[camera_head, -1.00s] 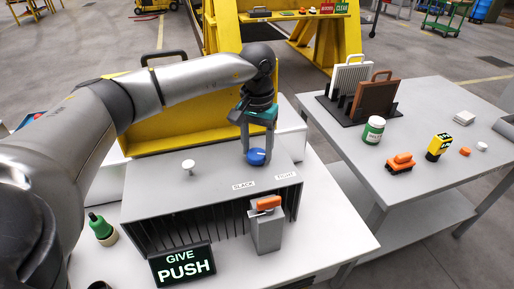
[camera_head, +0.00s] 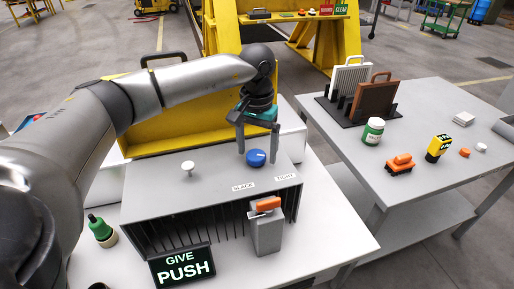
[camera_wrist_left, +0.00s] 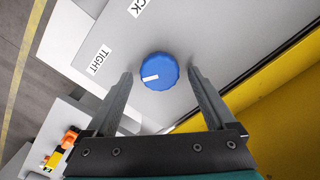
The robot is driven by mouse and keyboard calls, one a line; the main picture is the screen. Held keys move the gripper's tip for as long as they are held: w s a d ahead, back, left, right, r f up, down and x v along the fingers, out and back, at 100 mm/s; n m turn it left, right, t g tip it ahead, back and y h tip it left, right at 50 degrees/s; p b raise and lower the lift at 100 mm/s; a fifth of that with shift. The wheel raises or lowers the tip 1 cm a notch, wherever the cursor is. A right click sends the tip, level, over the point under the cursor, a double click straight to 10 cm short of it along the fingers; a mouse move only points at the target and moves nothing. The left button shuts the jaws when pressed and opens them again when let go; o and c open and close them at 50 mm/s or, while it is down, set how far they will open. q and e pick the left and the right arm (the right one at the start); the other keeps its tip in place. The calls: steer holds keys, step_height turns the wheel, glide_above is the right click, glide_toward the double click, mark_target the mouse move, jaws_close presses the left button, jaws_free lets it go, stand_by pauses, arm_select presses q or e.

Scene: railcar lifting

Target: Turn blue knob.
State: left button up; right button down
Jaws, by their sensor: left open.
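The blue knob (camera_head: 256,158) sits on top of the grey box (camera_head: 150,198), near the labels SLACK and TIGHT. In the left wrist view the blue knob (camera_wrist_left: 159,71) is round with a white mark that points left, toward the TIGHT label (camera_wrist_left: 99,60). My left gripper (camera_head: 257,157) comes from above and is open. In the left wrist view its fingers (camera_wrist_left: 159,72) stand on either side of the knob, with a gap on both sides. It holds nothing. My right gripper is not in view.
A white knob (camera_head: 188,168) stands on the box, left of the blue one. An orange-handled grey block (camera_head: 266,230) and a GIVE PUSH sign (camera_head: 182,266) stand in front. A side table (camera_head: 340,140) at right holds a jar, plates and small items.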

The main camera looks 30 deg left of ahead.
mark_target(257, 153)
arm_select(q)
steer(key=shift+r, duration=0.1)
step_height(257, 153, up, 15)
steer(key=p, duration=0.1)
steer(key=shift+p, duration=0.3)
stand_by(0.4)
